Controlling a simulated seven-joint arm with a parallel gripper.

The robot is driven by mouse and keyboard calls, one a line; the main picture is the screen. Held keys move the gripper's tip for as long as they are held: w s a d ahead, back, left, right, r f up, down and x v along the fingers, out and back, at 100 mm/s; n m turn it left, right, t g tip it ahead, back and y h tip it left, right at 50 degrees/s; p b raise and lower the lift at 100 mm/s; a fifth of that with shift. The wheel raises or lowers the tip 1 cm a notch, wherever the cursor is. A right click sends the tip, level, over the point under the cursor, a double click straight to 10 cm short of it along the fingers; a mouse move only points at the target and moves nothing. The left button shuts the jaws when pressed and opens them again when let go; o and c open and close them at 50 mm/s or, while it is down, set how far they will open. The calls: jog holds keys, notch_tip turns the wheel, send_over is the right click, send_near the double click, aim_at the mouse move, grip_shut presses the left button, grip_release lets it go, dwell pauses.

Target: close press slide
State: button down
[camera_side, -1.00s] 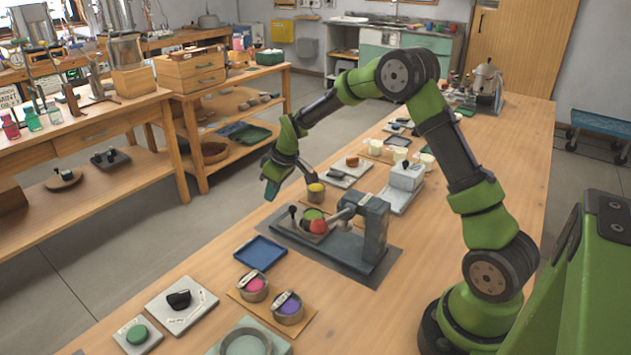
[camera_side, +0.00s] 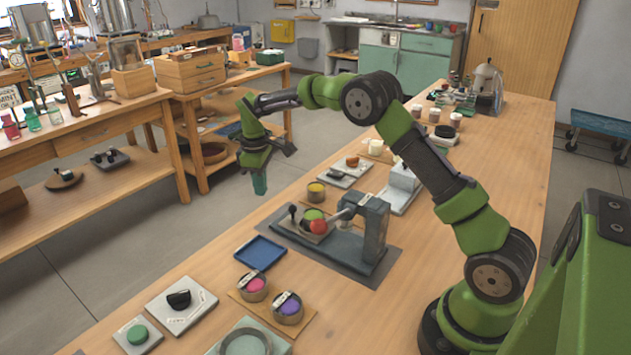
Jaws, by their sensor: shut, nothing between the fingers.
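The press (camera_side: 375,228) stands on a dark mat in the middle of the table, with a grey upright at its right and a lever ending in a red ball (camera_side: 319,227). Its slide (camera_side: 303,224), a small plate with a black knob, sits at the left of the base and carries a green disc (camera_side: 313,214). I cannot tell how far the slide is in. My gripper (camera_side: 260,188) is shut and empty. It hangs pointing down, up and to the left of the slide, apart from the press.
A blue tray (camera_side: 261,252) lies in front of the press. Cups with pink (camera_side: 255,284) and purple (camera_side: 289,306) contents stand nearer. A yellow-topped cup (camera_side: 317,192) and a board with small parts (camera_side: 345,174) are behind the press.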

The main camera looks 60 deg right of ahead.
jog(key=s+a+r+g+h, duration=0.1)
jog(key=a+r+g, duration=0.2)
jog(key=g, duration=0.1)
send_near(294, 228)
jog(key=f, duration=0.1)
jog(key=w+f, duration=0.1)
jog(key=f, duration=0.1)
jog(key=w+a+f, duration=0.1)
jog(key=f, duration=0.1)
jog(key=shift+s+d+f+m, duration=0.15)
jog(key=shift+s+d, duration=0.1)
jog(key=shift+s, duration=0.35)
jog(key=shift+s+d+f+m, duration=0.15)
jog(key=shift+s+d, duration=0.1)
jog(key=shift+s, duration=0.3)
jog(key=shift+s+d, duration=0.25)
jog(key=shift+s, duration=0.45)
jog(key=s, duration=0.9)
jog(key=shift+s, duration=0.35)
